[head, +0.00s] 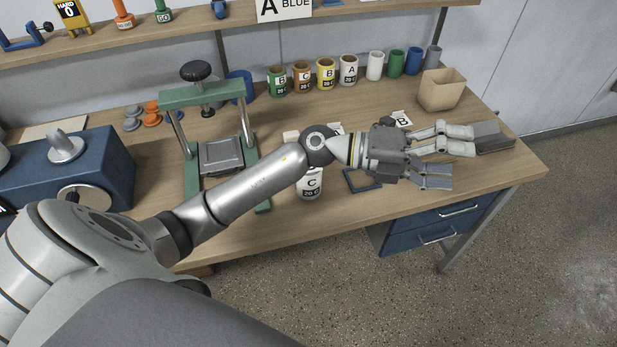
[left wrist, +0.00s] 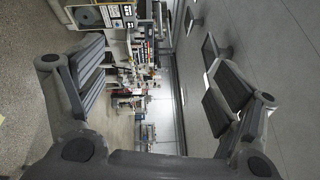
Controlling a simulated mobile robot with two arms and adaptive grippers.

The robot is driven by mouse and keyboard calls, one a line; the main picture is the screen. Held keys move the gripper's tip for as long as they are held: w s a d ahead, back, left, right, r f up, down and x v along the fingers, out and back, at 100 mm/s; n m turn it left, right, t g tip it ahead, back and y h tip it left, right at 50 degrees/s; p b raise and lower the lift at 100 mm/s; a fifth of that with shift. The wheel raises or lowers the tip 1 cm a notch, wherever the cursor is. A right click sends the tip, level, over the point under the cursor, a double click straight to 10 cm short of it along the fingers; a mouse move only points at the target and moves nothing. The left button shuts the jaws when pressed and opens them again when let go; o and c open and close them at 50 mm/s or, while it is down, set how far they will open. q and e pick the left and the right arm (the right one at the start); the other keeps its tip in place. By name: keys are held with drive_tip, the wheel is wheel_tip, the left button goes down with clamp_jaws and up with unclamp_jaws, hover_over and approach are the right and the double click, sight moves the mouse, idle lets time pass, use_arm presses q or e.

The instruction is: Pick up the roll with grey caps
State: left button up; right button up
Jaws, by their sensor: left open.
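My left gripper (head: 455,158) reaches in from the left over the right part of the workbench. Its fingers are spread and nothing is between them. In the left wrist view its open fingers (left wrist: 160,92) frame a far part of the room, with no roll between them. A row of upright rolls or cans stands along the back of the bench, beyond the gripper. A plain grey one (head: 432,57) is at the right end of the row. I cannot make out which one has grey caps. My right gripper is not in view.
A green press (head: 205,97) and a blue machine (head: 75,170) stand on the left of the workbench (head: 290,225). A tan open box (head: 441,90) is at the back right. A grey block (head: 490,137) lies close beyond the fingers. A white can (head: 312,184) stands under my arm.

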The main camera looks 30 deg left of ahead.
use_arm(q)
drive_tip(key=w+a+f+m+g+y, duration=0.2)
drive_tip(key=a+f+m+g+y, duration=0.25)
drive_tip(key=a+f+y, duration=0.55)
drive_tip(key=a+n+y, duration=0.1)
drive_tip(key=a+y, duration=0.1)
drive_tip(key=a, duration=0.4)
drive_tip(key=a+f+n+g+y, duration=0.1)
drive_tip(key=a+y, duration=0.2)
drive_tip(key=a, duration=0.4)
drive_tip(key=a+n+g+y, duration=0.1)
drive_tip(key=a+y, duration=0.1)
drive_tip(key=a, duration=0.4)
drive_tip(key=shift+s+a+f+g, duration=0.15)
drive_tip(key=shift+s+a+g, duration=0.1)
drive_tip(key=shift+s+a, duration=0.15)
wheel_tip(320, 180, down, 4)
drive_tip(key=shift+f+p, duration=0.2)
drive_tip(key=shift+p, duration=0.5)
drive_tip(key=shift+f, duration=0.35)
drive_tip(key=shift+d+f+p, duration=0.15)
drive_tip(key=shift+f+p, duration=0.45)
drive_tip(key=shift+p, duration=0.05)
wheel_tip(320, 180, down, 3)
drive_tip(key=shift+w+d+f+p, duration=0.1)
drive_tip(key=shift+d+f+p, duration=0.1)
drive_tip(key=shift+p, duration=0.55)
drive_tip(key=shift+a+f, duration=0.1)
drive_tip(key=shift+f, duration=0.3)
drive_tip(key=shift+c, duration=0.4)
